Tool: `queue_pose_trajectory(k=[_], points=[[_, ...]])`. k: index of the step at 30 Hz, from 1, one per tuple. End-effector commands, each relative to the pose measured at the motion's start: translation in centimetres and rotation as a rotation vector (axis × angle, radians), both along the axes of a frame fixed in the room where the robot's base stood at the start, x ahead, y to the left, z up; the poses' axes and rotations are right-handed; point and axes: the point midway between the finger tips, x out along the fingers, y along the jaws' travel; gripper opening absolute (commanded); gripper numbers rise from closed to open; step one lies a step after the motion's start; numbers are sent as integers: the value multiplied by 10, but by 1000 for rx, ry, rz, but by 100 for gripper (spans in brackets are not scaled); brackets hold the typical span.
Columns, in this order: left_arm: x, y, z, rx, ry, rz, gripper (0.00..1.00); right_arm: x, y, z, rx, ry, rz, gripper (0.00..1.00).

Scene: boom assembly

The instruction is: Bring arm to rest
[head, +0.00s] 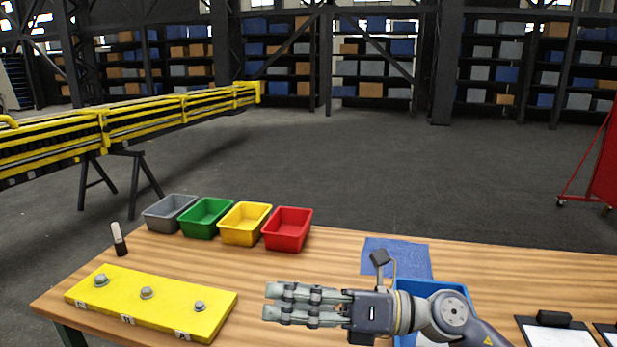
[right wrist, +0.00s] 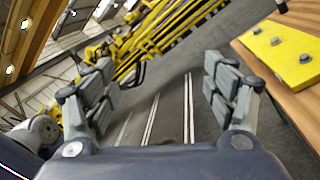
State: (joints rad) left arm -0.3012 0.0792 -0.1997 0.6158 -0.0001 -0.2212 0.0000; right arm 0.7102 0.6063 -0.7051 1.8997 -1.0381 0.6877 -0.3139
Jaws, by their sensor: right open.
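My right gripper (head: 268,302) reaches in from the right over the front of the wooden table (head: 340,245) in the head view, with its fingers pointing left. In the right wrist view its two fingers (right wrist: 160,85) stand wide apart with nothing between them. A yellow plate (head: 150,302) with several grey bolts lies on the table to the left of the fingertips, apart from them. The plate also shows in the right wrist view (right wrist: 290,55) at the top right. My left gripper is not in view.
Grey (head: 168,212), green (head: 206,218), yellow (head: 245,223) and red (head: 287,229) bins stand along the table's back edge. A blue cloth (head: 405,255) and a blue bin (head: 450,288) lie behind my right arm. A black-and-white marker (head: 119,240) stands at left. A yellow boom (head: 150,113) rests beyond.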

Motion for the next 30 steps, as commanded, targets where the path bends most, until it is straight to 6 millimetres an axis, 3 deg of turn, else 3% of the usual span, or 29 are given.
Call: queue_pose_trajectory(k=[2, 6, 8, 11, 14, 16, 20, 24, 27, 30], points=[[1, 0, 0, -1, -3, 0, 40, 4, -1, 18, 183, 124, -72, 78], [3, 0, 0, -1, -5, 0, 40, 27, -27, 36, 484, 367, -231, 78], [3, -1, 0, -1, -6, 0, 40, 39, -45, 35, 603, 483, -309, 78], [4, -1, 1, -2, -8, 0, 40, 58, -79, 18, 785, 684, -446, 78], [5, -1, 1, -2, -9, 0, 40, 70, -117, -16, 949, 895, -600, 78], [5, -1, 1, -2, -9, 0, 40, 73, -143, -50, 1049, 1048, -715, 78], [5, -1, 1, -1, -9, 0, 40, 59, -187, -125, 1208, 1338, -946, 78], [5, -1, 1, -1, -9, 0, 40, 12, -220, -213, 1325, 1650, -1218, 78], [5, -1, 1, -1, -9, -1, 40, -36, -234, -266, 1369, 1849, -1407, 78], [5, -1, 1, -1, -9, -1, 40, -83, -240, -303, 1382, 2010, -1572, 78]])
